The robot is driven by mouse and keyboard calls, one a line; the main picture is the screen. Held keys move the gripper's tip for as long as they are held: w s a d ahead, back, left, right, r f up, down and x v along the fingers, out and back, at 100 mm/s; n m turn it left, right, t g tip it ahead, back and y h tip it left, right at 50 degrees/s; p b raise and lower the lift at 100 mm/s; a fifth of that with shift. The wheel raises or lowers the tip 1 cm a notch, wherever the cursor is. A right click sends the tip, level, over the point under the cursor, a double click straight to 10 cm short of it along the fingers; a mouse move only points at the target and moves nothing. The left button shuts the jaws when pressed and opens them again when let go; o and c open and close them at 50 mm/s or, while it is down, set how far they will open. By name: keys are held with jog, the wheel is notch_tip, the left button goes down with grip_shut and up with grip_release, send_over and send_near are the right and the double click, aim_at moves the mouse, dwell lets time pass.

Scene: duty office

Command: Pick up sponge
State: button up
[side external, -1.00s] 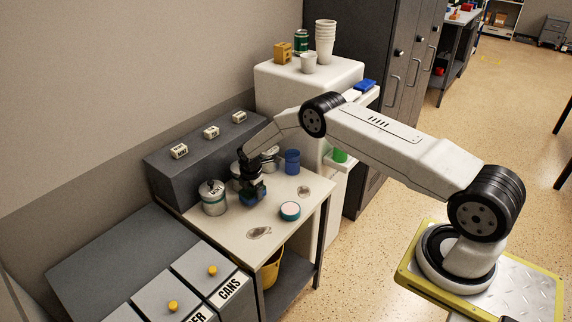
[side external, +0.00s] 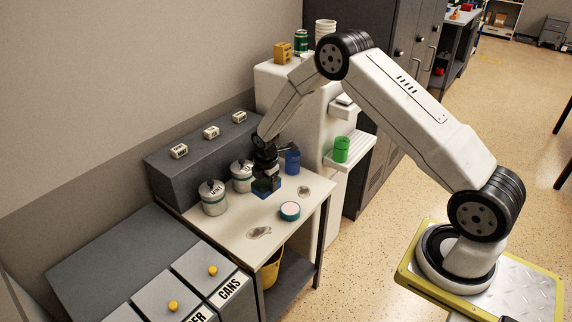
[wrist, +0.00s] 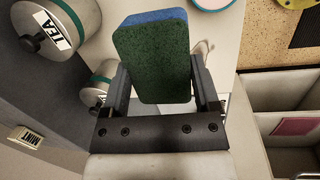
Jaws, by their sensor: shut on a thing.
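The sponge (wrist: 153,62) has a dark green face and a blue layer, and it fills the middle of the wrist view. My gripper (wrist: 160,80) is shut on it, with one finger along each long side. In the side view my gripper (side external: 267,178) points down over the table (side external: 235,232), with the sponge (side external: 262,188) at its tips, partly hidden by the fingers. I cannot tell whether the sponge is touching the tabletop.
Lidded canisters (side external: 213,198) stand left of my gripper, one labelled TEA (wrist: 62,28) in the wrist view. A blue cup (side external: 292,161) stands close on the right. A round teal-rimmed tin (side external: 290,211) and stains lie towards the front, with bare tabletop around them.

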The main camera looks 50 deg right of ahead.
jog(key=shift+s+a+r, duration=0.2)
jog(key=shift+s+r, duration=0.3)
jog(key=shift+s, duration=0.55)
jog(key=shift+s+a+r, duration=0.15)
jog(key=shift+s+r, duration=0.3)
jog(key=shift+s, duration=0.65)
jog(key=shift+s+a+r, duration=0.2)
jog(key=shift+s+r, duration=0.3)
jog(key=shift+s, duration=0.55)
jog(key=o, duration=0.5)
jog(key=c, duration=0.4)
jog(key=shift+g, duration=0.3)
jog(key=shift+w+d+f, duration=0.1)
jog(key=shift+d+f, duration=0.45)
jog(key=shift+d, duration=0.25)
jog(key=shift+s+d+f, duration=0.1)
jog(key=shift+d+f, duration=0.5)
jog(key=shift+d, duration=0.25)
jog(key=shift+w+d+f, duration=0.1)
jog(key=shift+d+f, duration=0.45)
jog(key=shift+d, duration=0.25)
